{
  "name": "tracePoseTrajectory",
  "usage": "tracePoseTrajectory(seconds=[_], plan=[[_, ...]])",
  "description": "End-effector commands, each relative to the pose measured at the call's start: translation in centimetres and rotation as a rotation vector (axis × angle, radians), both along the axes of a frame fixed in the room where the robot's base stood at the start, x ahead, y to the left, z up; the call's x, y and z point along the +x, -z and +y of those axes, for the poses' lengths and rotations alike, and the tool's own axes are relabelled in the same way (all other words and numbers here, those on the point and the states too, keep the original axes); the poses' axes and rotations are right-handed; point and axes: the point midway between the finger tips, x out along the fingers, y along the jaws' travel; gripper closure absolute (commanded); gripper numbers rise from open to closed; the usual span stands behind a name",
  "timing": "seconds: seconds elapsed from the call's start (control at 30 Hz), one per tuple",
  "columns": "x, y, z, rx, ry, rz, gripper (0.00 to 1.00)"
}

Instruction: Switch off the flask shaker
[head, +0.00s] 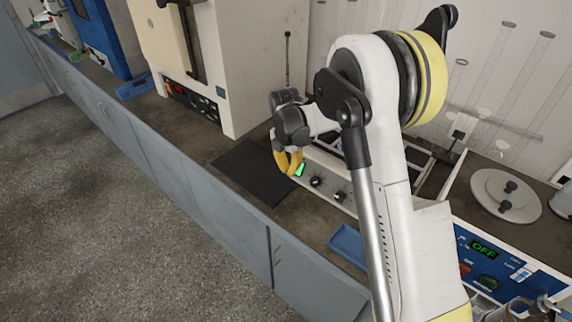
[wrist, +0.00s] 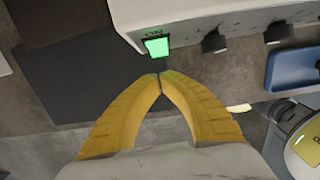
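The flask shaker (head: 358,207) stands on the bench, partly hidden behind my arm. Its pale front panel shows in the wrist view (wrist: 190,18). A green lit switch (wrist: 157,47) marked ON sits at the panel's left end, with two black knobs (wrist: 214,42) to its right. The switch also glows green in the head view (head: 300,170). My gripper (wrist: 160,76) is shut and empty, its yellow fingertips together just in front of the switch, slightly below it in the wrist view. I cannot tell whether they touch it. In the head view my gripper (head: 290,164) is beside the panel's left end.
A dark mat (head: 250,173) lies left of the shaker. A blue tray (head: 349,245) lies in front of it. A blue panel (head: 490,262) with a green OFF display is at the lower right. A large beige machine (head: 255,50) stands behind left. A round lid (head: 505,194) lies at right.

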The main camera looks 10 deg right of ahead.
Motion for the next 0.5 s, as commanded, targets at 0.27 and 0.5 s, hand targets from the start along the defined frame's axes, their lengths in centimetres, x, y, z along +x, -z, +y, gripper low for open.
tracePoseTrajectory(seconds=[0.27,0.5], plan=[[1.1,1.6,-1.5,0.000,0.001,0.000,1.00],[1.2,1.6,-1.6,0.000,0.000,0.000,1.00]])
